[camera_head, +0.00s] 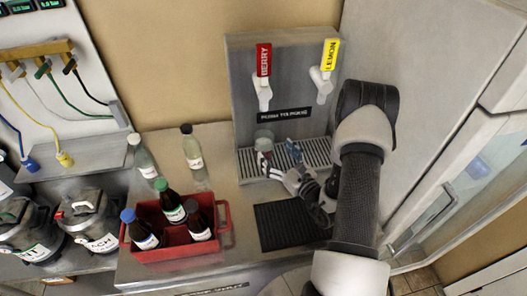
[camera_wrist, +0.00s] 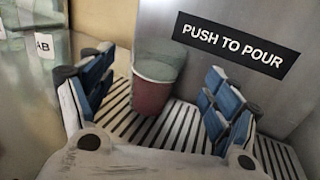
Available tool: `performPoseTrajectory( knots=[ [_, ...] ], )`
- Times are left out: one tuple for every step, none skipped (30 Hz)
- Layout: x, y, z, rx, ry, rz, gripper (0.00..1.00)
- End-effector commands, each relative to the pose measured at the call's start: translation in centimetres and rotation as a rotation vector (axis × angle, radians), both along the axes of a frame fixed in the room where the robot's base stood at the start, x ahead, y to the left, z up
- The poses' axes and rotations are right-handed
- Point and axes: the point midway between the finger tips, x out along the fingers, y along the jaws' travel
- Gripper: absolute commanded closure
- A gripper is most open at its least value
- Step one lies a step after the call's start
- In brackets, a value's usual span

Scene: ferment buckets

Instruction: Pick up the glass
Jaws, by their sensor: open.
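The glass (camera_head: 264,137) stands upright on the slatted drip tray (camera_head: 315,152), below the red BERRY tap (camera_head: 263,75). In the wrist view the glass (camera_wrist: 156,78) has a clear upper part and dark red contents below. My gripper (camera_head: 279,160) is open and empty, low over the tray's front. In the wrist view my gripper's blue-padded fingers (camera_wrist: 158,95) are spread to either side of the glass, with visible gaps. The glass appears ahead of the palm. In the head view a finger hides its lower part.
A yellow LEMON tap (camera_head: 327,70) hangs to the right on the grey dispenser (camera_head: 285,50). A black mat (camera_head: 288,224) lies in front. A red crate (camera_head: 178,240) with several bottles stands left, with two clear bottles behind it.

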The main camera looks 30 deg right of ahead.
Motion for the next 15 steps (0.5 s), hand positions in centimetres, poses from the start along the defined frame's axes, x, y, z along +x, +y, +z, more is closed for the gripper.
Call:
performPoseTrajectory(
  knots=[
    [0.8, 0.2, 0.0, -0.003, -0.001, 0.004, 0.19],
    [1.2, 0.2, 0.0, -0.003, 0.0, 0.004, 0.19],
    [1.6, 0.2, 0.0, -0.002, 0.0, 0.002, 0.19],
    [1.8, 0.2, 0.0, -0.001, 0.0, 0.002, 0.19],
    [1.9, 0.3, 0.0, -0.001, 0.0, 0.002, 0.19],
    [2.1, 0.3, 0.0, -0.001, 0.0, 0.002, 0.19],
    [2.3, 0.3, 0.0, -0.001, 0.0, 0.001, 0.19],
    [2.5, 0.3, 0.0, -0.001, 0.0, 0.001, 0.19],
    [2.9, 0.3, 0.0, -0.002, -0.001, 0.001, 0.19],
    [3.2, 0.4, 0.1, -0.002, -0.001, 0.002, 0.19],
    [3.7, 0.5, 0.1, -0.002, -0.001, 0.004, 0.19],
    [4.3, 0.6, 0.1, -0.003, -0.002, 0.003, 0.19],
    [4.8, 0.7, 0.2, -0.003, -0.002, 0.004, 0.19],
    [5.3, 0.8, 0.2, -0.003, -0.002, 0.005, 0.19],
    [5.8, 0.8, 0.2, -0.003, -0.001, 0.003, 0.19]
  ],
)
